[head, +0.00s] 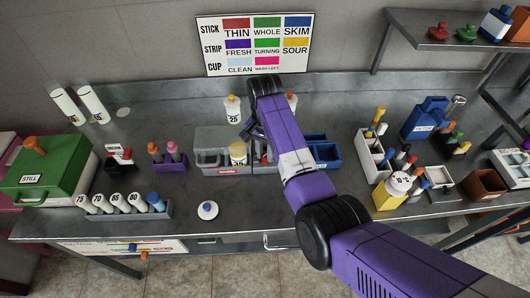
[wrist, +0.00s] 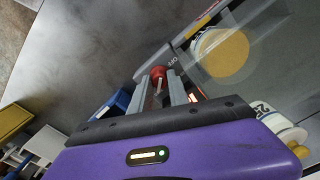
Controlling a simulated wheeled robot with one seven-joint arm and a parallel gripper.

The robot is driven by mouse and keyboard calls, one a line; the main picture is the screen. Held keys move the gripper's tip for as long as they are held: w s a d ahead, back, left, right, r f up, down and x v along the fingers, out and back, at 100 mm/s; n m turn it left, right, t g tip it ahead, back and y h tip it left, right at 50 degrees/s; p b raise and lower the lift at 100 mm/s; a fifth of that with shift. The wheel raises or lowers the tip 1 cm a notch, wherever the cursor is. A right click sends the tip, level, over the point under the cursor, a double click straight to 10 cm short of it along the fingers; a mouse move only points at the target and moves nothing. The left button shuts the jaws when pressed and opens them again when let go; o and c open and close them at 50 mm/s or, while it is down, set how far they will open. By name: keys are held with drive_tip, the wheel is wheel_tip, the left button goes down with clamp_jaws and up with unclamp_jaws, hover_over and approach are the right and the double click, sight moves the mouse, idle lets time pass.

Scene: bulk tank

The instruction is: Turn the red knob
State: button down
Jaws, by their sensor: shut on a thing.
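The red knob (wrist: 158,71) shows in the wrist view between the tips of my two grey fingers. My gripper (wrist: 156,78) is shut on it. In the head view my gripper (head: 258,133) reaches down to the grey unit (head: 208,158) in the middle of the bench. The arm hides the knob and part of the unit there. A jar with a yellow top (head: 238,150) sits in the unit, left of my gripper. In the wrist view a round tan top (wrist: 222,52) is to the right of the fingers, behind something see-through.
A bottle marked 25 (head: 233,110) stands behind the grey unit. A blue tray (head: 326,152) is right of it. A rack of white tubes (head: 125,208) and a white round item (head: 208,210) are at the front left. The bench between them is clear.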

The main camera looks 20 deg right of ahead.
sight(265, 155)
drive_tip(key=m, duration=0.4)
drive_tip(key=shift+w+r, duration=0.1)
drive_tip(key=shift+r, duration=0.05)
drive_tip(key=shift+m, duration=1.8)
drive_tip(key=c, duration=1.5)
unclamp_jaws()
drive_tip(key=shift+c, duration=0.2)
wheel_tip(265, 155, up, 8)
drive_tip(key=shift+f+b, duration=0.15)
drive_tip(key=shift+b, duration=0.6)
